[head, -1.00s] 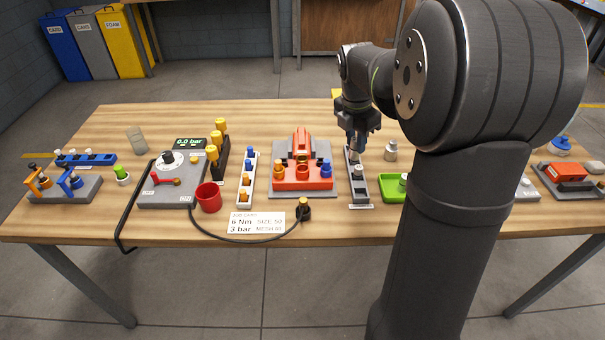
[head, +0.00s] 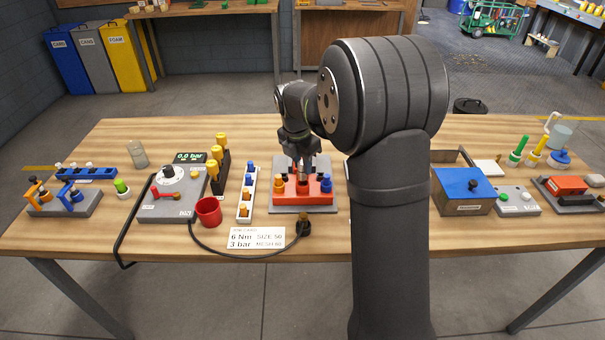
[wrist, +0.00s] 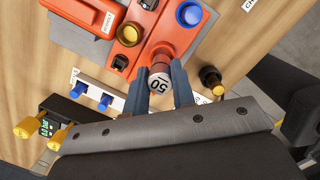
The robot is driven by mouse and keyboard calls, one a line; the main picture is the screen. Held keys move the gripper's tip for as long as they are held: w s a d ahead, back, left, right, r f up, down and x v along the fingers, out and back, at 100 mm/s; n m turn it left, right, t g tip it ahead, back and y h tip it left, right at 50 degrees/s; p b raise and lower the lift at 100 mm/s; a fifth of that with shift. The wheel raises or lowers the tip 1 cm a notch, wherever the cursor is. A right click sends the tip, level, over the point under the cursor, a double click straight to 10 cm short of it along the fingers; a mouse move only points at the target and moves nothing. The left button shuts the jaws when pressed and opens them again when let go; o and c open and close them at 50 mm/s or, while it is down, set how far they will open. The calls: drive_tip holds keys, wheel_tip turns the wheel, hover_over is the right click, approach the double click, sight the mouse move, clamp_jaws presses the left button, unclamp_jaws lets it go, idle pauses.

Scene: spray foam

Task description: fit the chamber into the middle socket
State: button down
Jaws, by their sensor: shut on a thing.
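My gripper (head: 300,160) is shut on the chamber (wrist: 159,84), a pale cylinder with a dark band and "50" on its end. It also shows below the fingers in the head view (head: 303,174). In the wrist view, my two blue fingers (wrist: 161,90) are on either side of it. The red block (head: 305,198) has a yellow fitting (head: 281,186) at left and a blue fitting (head: 326,184) at right. The chamber is at the block's middle, lined up with the orange-red middle socket (wrist: 163,50). The chamber hides much of the socket; I cannot tell how far in it is.
A white strip with blue and yellow pieces (head: 247,196) stands left of the block. A black knob with a hose (head: 304,228) lies in front. A red cup (head: 208,211) is farther left. A blue-lidded box (head: 463,190) stands right of my arm.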

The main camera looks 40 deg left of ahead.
sight(302, 174)
drive_tip(key=shift+f, duration=1.9)
drive_tip(key=shift+f, duration=0.2)
drive_tip(key=c, duration=1.2)
unclamp_jaws()
drive_tip(key=shift+r, duration=0.1)
wheel_tip(302, 174, up, 12)
drive_tip(key=s, duration=0.1)
drive_tip(key=shift+s, duration=0.4)
